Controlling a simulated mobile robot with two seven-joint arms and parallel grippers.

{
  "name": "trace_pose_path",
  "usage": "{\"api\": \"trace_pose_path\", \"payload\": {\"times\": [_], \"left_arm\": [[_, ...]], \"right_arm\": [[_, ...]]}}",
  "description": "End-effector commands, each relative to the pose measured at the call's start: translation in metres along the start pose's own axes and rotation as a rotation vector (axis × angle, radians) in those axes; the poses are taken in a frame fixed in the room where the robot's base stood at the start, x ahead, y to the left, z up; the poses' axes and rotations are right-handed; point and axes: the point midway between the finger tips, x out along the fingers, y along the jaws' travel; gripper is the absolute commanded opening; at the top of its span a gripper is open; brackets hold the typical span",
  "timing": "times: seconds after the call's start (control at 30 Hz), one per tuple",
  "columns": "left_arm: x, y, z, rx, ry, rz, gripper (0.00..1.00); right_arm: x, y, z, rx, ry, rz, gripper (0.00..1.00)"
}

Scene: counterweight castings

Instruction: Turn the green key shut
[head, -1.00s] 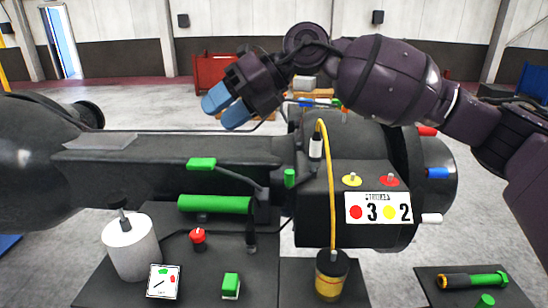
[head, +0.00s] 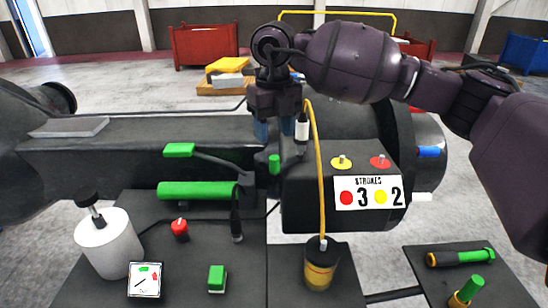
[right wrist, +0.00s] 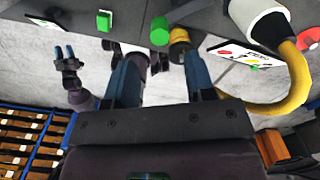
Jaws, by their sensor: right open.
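A short upright green cylinder (head: 274,164), which I take for the green key, stands on the dark machine beside the block with the numbered plate. It also shows in the right wrist view (right wrist: 159,31), near the line between the fingers. My right gripper (head: 281,133) points down just above it, with its two blue fingers apart and nothing between them. Its fingers also show in the right wrist view (right wrist: 161,65). My left gripper (right wrist: 65,55) shows small in the right wrist view; its opening is unclear. It is out of the head view.
A yellow hose (head: 319,150) with a white-and-black end rises close beside the right fingers. A green lever pad (head: 179,150), a green bar (head: 196,190), a red knob (head: 180,228) and a white canister (head: 108,244) stand left. The numbered plate (head: 368,193) is right.

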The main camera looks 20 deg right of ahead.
Motion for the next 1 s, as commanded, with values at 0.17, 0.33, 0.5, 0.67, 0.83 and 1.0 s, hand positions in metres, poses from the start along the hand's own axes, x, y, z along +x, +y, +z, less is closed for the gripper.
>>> {"api": "trace_pose_path", "payload": {"times": [0.17,0.33,0.5,0.67,0.83,1.0], "left_arm": [[-0.003,-0.001,-0.005,0.0,0.0,0.0,0.43],[-0.004,-0.001,-0.006,0.0,-0.002,0.0,0.43],[-0.005,-0.001,-0.006,0.0,-0.005,0.0,0.43],[-0.005,-0.001,-0.005,0.0,-0.007,0.0,0.43],[-0.005,-0.001,-0.005,0.0,-0.008,0.0,0.43],[-0.006,-0.001,-0.004,0.0,-0.009,0.0,0.43]], "right_arm": [[0.031,0.0,0.0,-0.002,0.002,0.001,0.5],[0.056,0.0,-0.001,-0.002,0.003,0.001,0.5],[0.071,0.001,0.0,-0.002,0.0,0.002,0.5],[0.076,0.001,0.0,-0.003,0.0,0.001,0.5],[0.076,0.001,0.0,-0.003,-0.001,0.001,0.5],[0.076,0.001,0.0,-0.002,-0.001,0.001,0.33]]}}
